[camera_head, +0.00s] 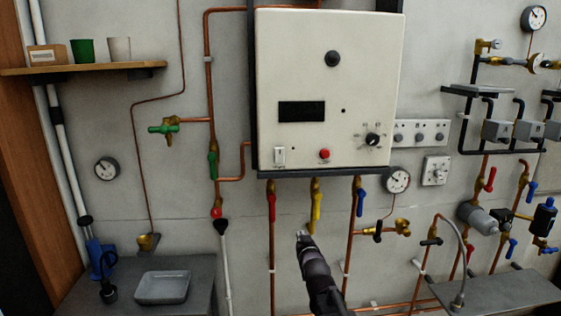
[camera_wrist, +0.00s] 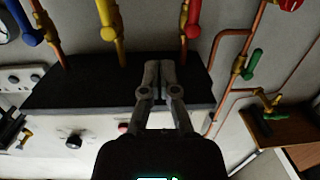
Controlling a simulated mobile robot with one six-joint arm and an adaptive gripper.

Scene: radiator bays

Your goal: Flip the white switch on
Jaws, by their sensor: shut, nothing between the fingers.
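A small white switch (camera_head: 279,155) sits at the lower left of the front of a cream boiler box (camera_head: 330,70), left of a red button (camera_head: 324,154). Whether its rocker is up or down is too small to tell. My gripper (camera_head: 302,235) is below the box and its yellow-handled valve (camera_head: 316,205), apart from the switch. In the wrist view, which is upside down, my gripper (camera_wrist: 160,68) has its fingers together and empty, in front of the box's dark underside (camera_wrist: 85,85). The switch is not visible there, seemingly hidden behind my gripper.
A red-handled valve (camera_head: 271,206) and a blue-handled valve (camera_head: 361,202) hang on pipes under the box, on either side of the yellow one. A black knob (camera_head: 372,140) is right of the red button. A grey tray (camera_head: 162,287) rests on a bench at lower left.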

